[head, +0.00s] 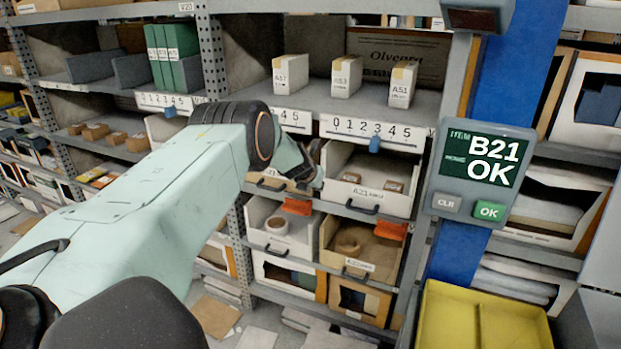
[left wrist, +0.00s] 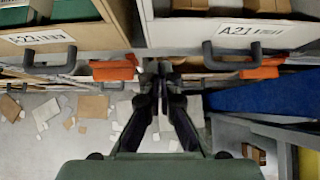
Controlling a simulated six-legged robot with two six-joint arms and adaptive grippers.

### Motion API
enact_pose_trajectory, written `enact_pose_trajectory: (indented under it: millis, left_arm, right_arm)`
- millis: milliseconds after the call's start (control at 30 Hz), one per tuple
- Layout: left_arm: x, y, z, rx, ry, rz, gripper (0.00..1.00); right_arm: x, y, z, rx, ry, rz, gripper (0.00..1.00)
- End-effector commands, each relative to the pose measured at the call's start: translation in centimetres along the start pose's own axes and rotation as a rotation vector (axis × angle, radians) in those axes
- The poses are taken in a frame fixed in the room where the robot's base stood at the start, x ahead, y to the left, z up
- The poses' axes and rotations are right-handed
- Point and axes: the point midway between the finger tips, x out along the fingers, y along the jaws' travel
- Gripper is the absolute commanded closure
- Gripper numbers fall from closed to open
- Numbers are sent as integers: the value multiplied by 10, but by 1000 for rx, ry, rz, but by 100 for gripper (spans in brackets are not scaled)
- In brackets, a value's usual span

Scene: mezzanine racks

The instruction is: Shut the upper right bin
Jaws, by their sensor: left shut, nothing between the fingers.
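The upper right bin (head: 352,203) is white, labelled A21, with a dark handle on its front and small brown boxes inside. It stands out from the rack with its inside showing. In the left wrist view its front (left wrist: 215,35) and handle (left wrist: 232,58) are at the upper right. My left gripper (head: 312,172) is at the bin's left side; whether it touches cannot be told. In the left wrist view the gripper (left wrist: 161,75) is shut and empty, left of that handle, between the two upper bin fronts. My right gripper is not in view.
A lower left bin (head: 270,243) holds a tape roll; a lower right bin (head: 335,263) also shows its inside. Orange tabs (head: 297,206) sit below the upper bins. A blue post with a display (head: 480,175) reading B21 OK and a yellow tote (head: 440,325) stand at right.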

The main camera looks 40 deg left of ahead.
Motion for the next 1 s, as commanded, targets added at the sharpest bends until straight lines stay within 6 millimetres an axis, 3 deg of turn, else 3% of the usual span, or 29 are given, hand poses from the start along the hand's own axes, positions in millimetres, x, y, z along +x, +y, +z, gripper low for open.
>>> enact_pose_trajectory:
  millis: [633,1000]
  left_arm:
    - [-69,0,-1,-2,0,0,100]
    - [-77,-1,-2,0,1,0,100]
  right_arm:
    - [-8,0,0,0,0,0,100]
    - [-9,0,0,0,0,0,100]
